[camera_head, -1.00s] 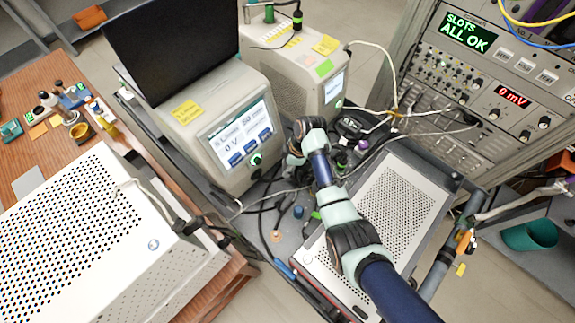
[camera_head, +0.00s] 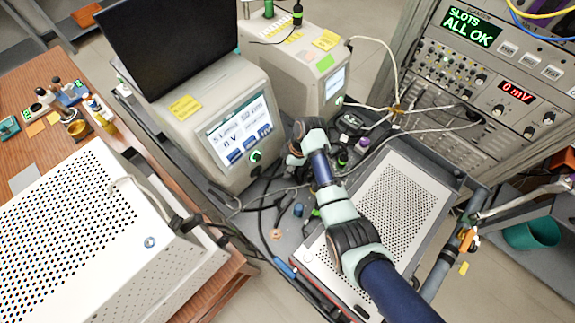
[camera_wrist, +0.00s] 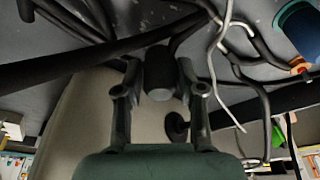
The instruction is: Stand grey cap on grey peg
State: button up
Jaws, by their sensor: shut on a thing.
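My gripper (camera_wrist: 159,78) shows in the wrist view with its two dark fingers closed on the sides of a short dark grey cylinder, which looks like the grey cap (camera_wrist: 158,72). The cap's paler round end faces the wrist camera. In the head view my gripper is mostly hidden behind my wrist, beside the front of the beige instrument with the screen, so the cap cannot be made out there. I cannot pick out the grey peg for sure in either view.
Black and white cables (camera_wrist: 232,30) run close around my gripper. A blue cylinder (camera_wrist: 302,28) also shows in the head view (camera_head: 298,209). The beige instrument (camera_head: 228,125), a perforated grey box (camera_head: 395,195) and bottles (camera_head: 342,158) crowd the cart, leaving little free room.

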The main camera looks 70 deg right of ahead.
jog(key=shift+f+b, duration=0.45)
jog(key=shift+f, duration=0.25)
jog(key=o, duration=1.1)
jog(key=shift+r, duration=0.15)
jog(key=v, duration=1.2)
